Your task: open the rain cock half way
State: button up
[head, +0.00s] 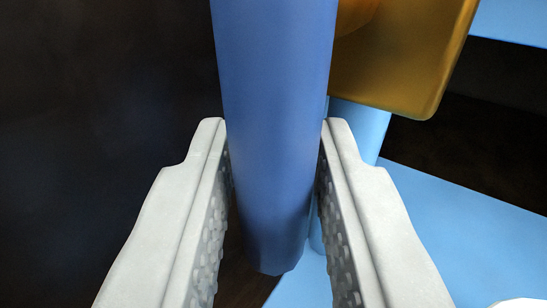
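A blue bar (273,110), which looks like the handle of the rain cock, runs from the top edge down the middle of the head view and ends in a blunt lower end. My gripper (275,140) has one pale finger on each side of it, and both fingertips meet the bar's edges, so it looks shut on the bar. A brass-coloured block (400,55), apparently the cock's body, is behind the bar at upper right. The join between bar and body is not in view.
A light blue pipe (362,125) runs down behind the brass block. A light blue surface (460,225) spreads at lower right. A white rounded thing (518,303) shows at the bottom right corner. The left side is dark, without clear detail.

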grip_shut()
jog(key=shift+s+d+n+g, duration=0.15)
jog(key=shift+d+n+g, duration=0.05)
jog(key=shift+n+g, duration=0.25)
jog(key=shift+o, duration=2)
grip_release()
jog(key=shift+s, duration=0.1)
jog(key=s+r, duration=0.1)
jog(key=s, duration=1.6)
jog(key=shift+a, duration=0.35)
